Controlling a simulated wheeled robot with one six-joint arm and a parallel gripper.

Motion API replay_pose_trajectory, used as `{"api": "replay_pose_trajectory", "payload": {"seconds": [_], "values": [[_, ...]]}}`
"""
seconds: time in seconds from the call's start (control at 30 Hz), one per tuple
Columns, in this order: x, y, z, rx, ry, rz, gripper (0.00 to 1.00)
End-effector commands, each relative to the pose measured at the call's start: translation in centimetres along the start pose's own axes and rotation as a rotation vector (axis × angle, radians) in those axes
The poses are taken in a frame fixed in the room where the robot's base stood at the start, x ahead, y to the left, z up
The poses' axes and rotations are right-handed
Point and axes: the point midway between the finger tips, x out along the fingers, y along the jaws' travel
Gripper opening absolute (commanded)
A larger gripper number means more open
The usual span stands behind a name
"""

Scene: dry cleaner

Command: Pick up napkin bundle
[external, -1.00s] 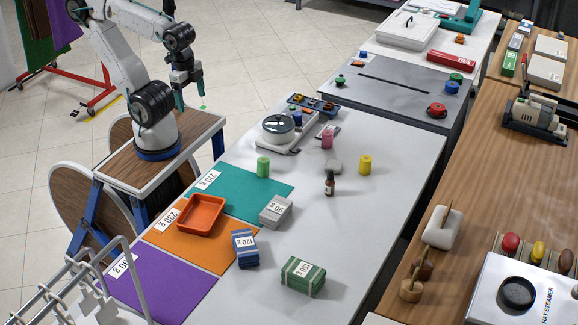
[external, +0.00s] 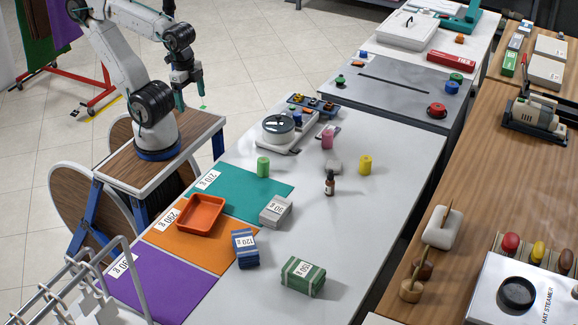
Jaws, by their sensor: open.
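Three labelled, folded cloth bundles lie on the white table (external: 350,240): a grey one marked 90 g (external: 276,211), a blue one marked 120 g (external: 245,248) and a green one marked 150 g (external: 302,277). I cannot tell which is the napkin bundle. The grey bundle is at the right edge of the teal mat, the blue one at the right edge of the orange mat, and the green one on bare table. My gripper (external: 188,90) is open and empty, pointing down, raised and well away from the bundles, towards the upper left.
Teal (external: 235,188), orange (external: 175,243) and purple (external: 165,283) mats with weight cards line the table's left side. An orange tray (external: 201,214) sits on the orange mat. A scale (external: 280,135), green (external: 263,167) and yellow (external: 365,165) cylinders and a brown bottle (external: 329,184) stand farther back.

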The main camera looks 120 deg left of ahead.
Motion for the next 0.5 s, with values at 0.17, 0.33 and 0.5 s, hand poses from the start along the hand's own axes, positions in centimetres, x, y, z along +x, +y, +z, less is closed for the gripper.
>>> {"api": "replay_pose_trajectory", "payload": {"seconds": [0.17,0.33,0.5], "values": [[0.0,0.0,0.0,0.000,0.000,0.000,0.82],[0.0,0.0,0.0,0.000,0.000,-0.001,0.82],[0.2,-1.3,-1.5,0.065,-0.020,-0.082,0.82]]}}
